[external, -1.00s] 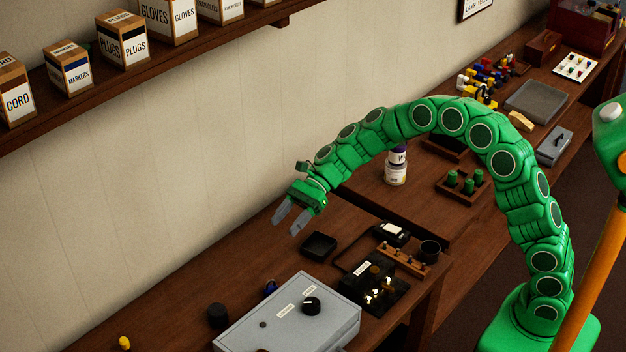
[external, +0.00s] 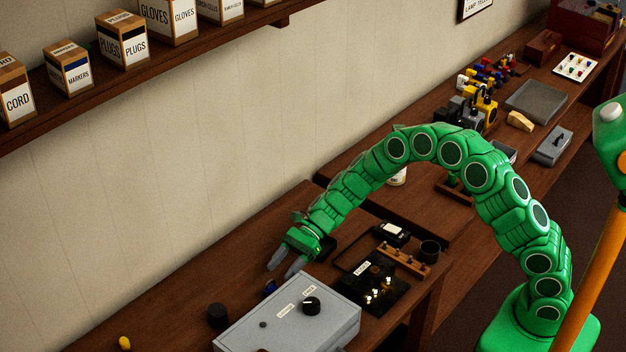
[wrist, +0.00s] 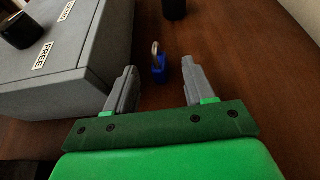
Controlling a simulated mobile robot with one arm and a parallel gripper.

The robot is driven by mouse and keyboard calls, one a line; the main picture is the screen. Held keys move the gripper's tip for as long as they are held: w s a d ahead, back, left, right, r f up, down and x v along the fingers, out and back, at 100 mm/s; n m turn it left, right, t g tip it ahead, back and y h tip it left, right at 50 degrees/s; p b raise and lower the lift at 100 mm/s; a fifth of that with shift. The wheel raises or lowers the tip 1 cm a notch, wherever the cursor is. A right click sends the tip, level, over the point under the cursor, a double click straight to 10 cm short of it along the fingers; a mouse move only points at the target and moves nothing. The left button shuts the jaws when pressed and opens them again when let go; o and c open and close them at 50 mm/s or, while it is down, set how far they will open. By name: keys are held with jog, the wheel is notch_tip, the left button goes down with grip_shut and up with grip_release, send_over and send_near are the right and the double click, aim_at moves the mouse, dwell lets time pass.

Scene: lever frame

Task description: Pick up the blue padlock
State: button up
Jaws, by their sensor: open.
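The blue padlock (wrist: 158,68) stands on the brown table in the wrist view, its metal shackle pointing away from my gripper. It lies ahead of and between my two grey fingers, close to their tips. In the external view the padlock (external: 270,287) is a small blue shape behind the grey box. My gripper (external: 282,268) is open and empty, pointing down toward the padlock from just above and behind it. The wrist view shows the open fingers (wrist: 158,78) on either side, with no contact visible.
A grey box (external: 250,335) with a black knob stands right beside the padlock. A black cylinder (external: 218,315) stands farther along the table, and a small yellow object (external: 124,342) lies beyond it. A black tray (external: 372,288) with shiny items lies to the right.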

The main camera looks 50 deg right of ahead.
aim_at(274, 281)
jog(key=shift+x, duration=2.55)
jog(key=shift+s+f, duration=0.1)
jog(key=shift+s, duration=0.05)
grip_shut()
